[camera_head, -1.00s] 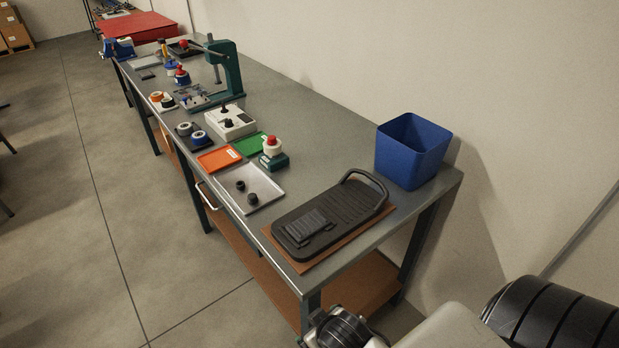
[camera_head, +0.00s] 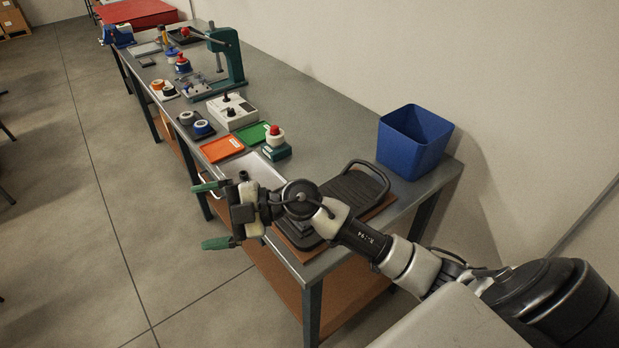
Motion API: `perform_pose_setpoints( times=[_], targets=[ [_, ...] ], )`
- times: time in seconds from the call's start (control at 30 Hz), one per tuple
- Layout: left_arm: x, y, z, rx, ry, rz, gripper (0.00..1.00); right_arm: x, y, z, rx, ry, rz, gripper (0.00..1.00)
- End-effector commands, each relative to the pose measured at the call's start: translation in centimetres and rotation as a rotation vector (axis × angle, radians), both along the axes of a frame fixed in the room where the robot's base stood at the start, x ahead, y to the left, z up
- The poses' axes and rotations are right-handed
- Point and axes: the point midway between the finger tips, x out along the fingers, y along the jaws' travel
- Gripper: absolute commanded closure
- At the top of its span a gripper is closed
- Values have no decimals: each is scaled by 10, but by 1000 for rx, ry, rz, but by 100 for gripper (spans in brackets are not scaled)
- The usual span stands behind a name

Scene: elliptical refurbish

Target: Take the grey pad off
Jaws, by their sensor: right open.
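A black foot pedal (camera_head: 357,187) with a loop handle lies on a brown board (camera_head: 378,208) at the near end of the bench. The grey pad on the pedal's near left part is largely hidden behind my right wrist and forearm. My right gripper (camera_head: 213,215) has green fingertips spread wide apart and nothing between them. It is in front of the bench's front edge, left of the pedal in the picture. My left gripper is not in view.
A blue bin (camera_head: 414,145) stands at the bench's right end. A silver tray (camera_head: 252,168), an orange tray (camera_head: 221,149) and a green tray (camera_head: 254,132) lie left of the pedal. A green press (camera_head: 229,58) stands farther back.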

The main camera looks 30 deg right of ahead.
Motion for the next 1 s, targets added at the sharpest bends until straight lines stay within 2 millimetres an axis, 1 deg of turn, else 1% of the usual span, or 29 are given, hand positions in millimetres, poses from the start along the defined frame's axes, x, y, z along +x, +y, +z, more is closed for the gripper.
perform_pose_setpoints(
  times=[0.03, 0.07, 0.1, 0.13, 0.17, 0.23, 0.27, 0.3, 0.37, 0.4, 0.5, 0.53, 0.63, 0.77, 0.87, 1.0],
  targets=[
    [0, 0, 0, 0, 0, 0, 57, 6, -8, -13, -139, 41, 50, 6],
    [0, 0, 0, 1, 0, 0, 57, 8, -14, -23, -223, 76, 74, 6],
    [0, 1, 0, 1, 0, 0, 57, 12, -25, -35, -338, 132, 93, 6],
    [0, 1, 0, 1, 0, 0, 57, 15, -36, -44, -425, 178, 101, 6],
    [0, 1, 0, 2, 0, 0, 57, 18, -49, -51, -512, 227, 97, 6],
    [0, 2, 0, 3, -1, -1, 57, 25, -83, -65, -704, 350, 66, 6],
    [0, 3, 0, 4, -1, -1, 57, 28, -99, -68, -778, 404, 44, 6],
    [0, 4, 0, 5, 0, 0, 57, 31, -120, -71, -872, 477, 4, 6],
    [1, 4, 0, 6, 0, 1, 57, 33, -150, -72, -991, 577, -62, 6],
    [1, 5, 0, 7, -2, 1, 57, 34, -169, -70, -1058, 638, -109, 6],
    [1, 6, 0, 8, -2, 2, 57, 34, -204, -64, -1177, 761, -213, 6],
    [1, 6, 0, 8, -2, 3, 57, 33, -211, -62, -1201, 788, -237, 6],
    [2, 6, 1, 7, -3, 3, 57, 31, -227, -58, -1251, 849, -293, 6],
    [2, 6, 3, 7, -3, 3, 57, 30, -232, -64, -1267, 872, -311, 6],
    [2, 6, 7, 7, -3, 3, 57, 30, -232, -78, -1267, 874, -308, 6],
    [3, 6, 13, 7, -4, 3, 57, 30, -231, -103, -1265, 872, -305, 6]
  ],
)
